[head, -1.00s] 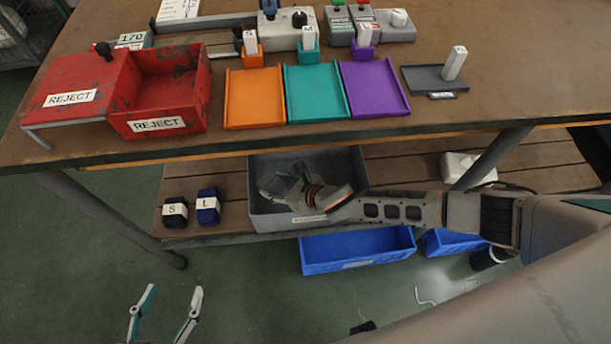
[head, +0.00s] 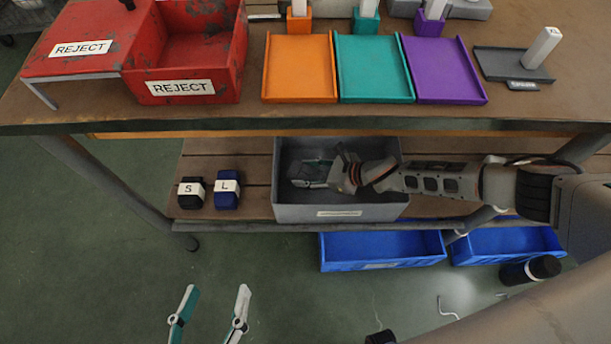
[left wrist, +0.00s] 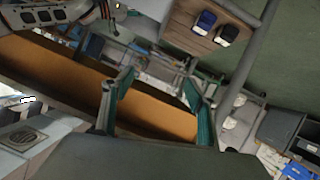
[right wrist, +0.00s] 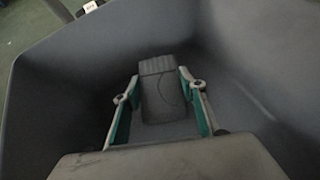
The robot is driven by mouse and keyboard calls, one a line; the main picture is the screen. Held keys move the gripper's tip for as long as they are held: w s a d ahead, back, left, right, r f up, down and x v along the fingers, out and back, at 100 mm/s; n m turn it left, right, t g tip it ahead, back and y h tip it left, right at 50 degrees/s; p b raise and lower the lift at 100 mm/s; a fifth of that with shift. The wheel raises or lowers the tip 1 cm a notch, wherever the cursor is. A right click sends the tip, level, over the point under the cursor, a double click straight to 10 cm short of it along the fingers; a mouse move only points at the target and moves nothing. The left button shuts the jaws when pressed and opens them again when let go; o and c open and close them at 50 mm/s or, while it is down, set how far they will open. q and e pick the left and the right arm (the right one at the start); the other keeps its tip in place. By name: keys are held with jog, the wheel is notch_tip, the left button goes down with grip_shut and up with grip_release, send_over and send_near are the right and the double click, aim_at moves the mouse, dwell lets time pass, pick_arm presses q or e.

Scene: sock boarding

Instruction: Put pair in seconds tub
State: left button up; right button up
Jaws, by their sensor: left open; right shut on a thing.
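The grey tub (head: 340,213) stands on the lower shelf, with a label on its front too small to read. My right gripper (head: 305,178) is down inside it. In the right wrist view my right gripper (right wrist: 158,82) is shut on a dark grey folded pair (right wrist: 160,92), with a finger on each side. The tub's walls (right wrist: 60,70) surround them. Whether the pair touches the tub floor I cannot tell. In the head view the pair is not clearly visible. My left gripper (head: 216,290) is open and empty, low in front of the shelf.
Black S (head: 191,192) and blue L (head: 227,190) blocks sit left of the tub. Blue bins (head: 382,250) are below. Above are the red reject bin (head: 180,88), orange (head: 300,68), teal (head: 374,68) and purple (head: 442,68) trays, and the table's front edge (head: 300,123).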

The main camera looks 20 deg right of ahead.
aim_at(306, 178)
jog(key=f+b, duration=0.1)
jog(key=f, duration=0.2)
jog(key=shift+s+f, duration=0.15)
jog(key=shift+s, duration=0.05)
jog(key=shift+w+f, duration=0.1)
jog(key=shift+f, duration=0.15)
jog(key=shift+w+r, duration=0.2)
jog(key=shift+r, duration=0.1)
jog(key=shift+s+f+b, duration=0.1)
jog(key=shift+f+b, duration=0.15)
jog(key=shift+b, duration=0.05)
jog(key=o, duration=1.1)
pick_arm(q)
jog(key=shift+s+d+f+n, duration=0.1)
jog(key=shift+s+d+n, duration=0.1)
jog(key=shift+d+n, duration=0.45)
jog(key=shift+s+d+f+n, duration=0.1)
jog(key=shift+s+d+n, duration=0.1)
jog(key=shift+d+n, duration=0.4)
pick_arm(e)
jog(key=shift+o, duration=0.2)
jog(key=shift+r, duration=0.1)
